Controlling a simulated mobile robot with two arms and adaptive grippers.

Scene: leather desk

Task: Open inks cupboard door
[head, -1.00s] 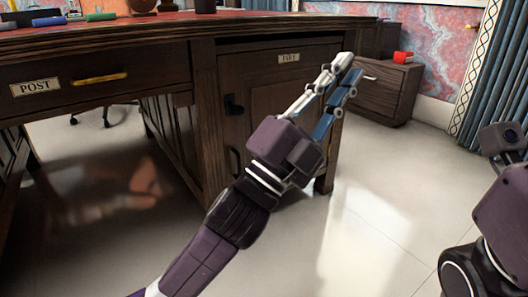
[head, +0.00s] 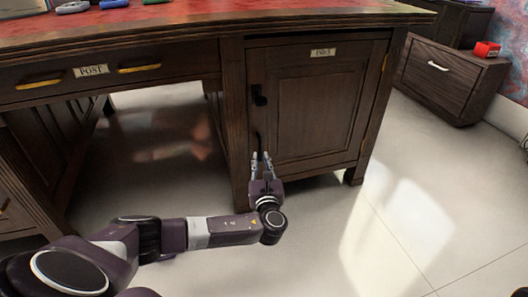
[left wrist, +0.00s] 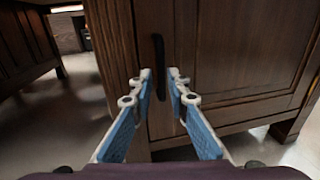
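The inks cupboard door (head: 315,105) is a dark wooden panel under a small pale label (head: 322,52), and it looks closed. A black latch (head: 258,95) sits high on its left side. A dark vertical handle (head: 259,139) is lower on that side. It also shows in the left wrist view (left wrist: 159,62), ahead of the fingers and roughly between them. My left gripper (head: 261,156) is open, with nothing between its fingers, just below the handle in the head view. In the left wrist view its blue-padded fingers (left wrist: 160,74) are apart. My right gripper is out of view.
The desk's red top (head: 190,14) overhangs the cupboard. A post drawer (head: 110,72) is at left, above an open knee space. A dark cabinet (head: 450,80) with a red object (head: 486,49) stands at right. The floor (head: 345,235) before the door is clear.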

